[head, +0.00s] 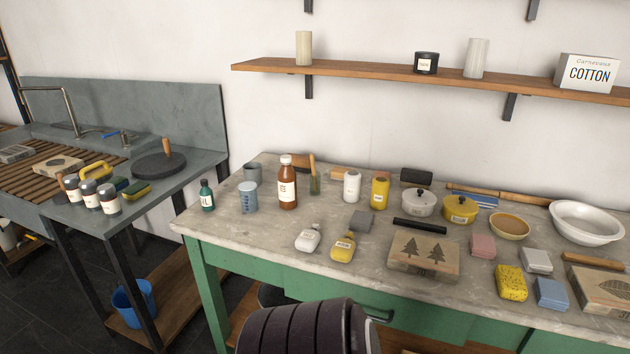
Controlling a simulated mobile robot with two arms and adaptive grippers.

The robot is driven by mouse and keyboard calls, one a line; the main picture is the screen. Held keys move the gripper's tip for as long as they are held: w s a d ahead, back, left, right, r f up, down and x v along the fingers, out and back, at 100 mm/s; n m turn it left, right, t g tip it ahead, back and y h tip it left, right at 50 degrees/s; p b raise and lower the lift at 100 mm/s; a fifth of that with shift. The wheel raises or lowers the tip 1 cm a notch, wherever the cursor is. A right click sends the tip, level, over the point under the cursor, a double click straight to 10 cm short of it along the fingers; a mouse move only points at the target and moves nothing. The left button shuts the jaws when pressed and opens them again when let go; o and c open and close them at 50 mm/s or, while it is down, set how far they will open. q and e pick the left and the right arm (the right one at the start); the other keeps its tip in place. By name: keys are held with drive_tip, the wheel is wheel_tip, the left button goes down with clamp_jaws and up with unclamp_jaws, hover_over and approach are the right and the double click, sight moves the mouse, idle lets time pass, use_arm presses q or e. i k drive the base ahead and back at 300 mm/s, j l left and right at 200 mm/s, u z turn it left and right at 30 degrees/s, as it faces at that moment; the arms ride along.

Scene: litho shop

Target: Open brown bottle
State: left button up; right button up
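The brown bottle (288,196) stands upright near the back left part of the grey-topped table (380,225). It has a white label and a white cap (286,160) on its top. A dark ribbed arm part of mine shows at the bottom middle, in front of the table. Neither of my grippers is in view. Nothing touches the bottle that I can see.
A blue measuring cup (248,198) and a green bottle (207,195) stand left of the brown bottle. A jar with a wooden tool (313,176) and a white bottle (351,186) stand right. Bare tabletop lies in front of it. A shelf (430,79) hangs above.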

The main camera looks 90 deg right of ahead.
sight(286, 176)
drive_tip(key=z, duration=2.55)
drive_tip(key=l, duration=0.1)
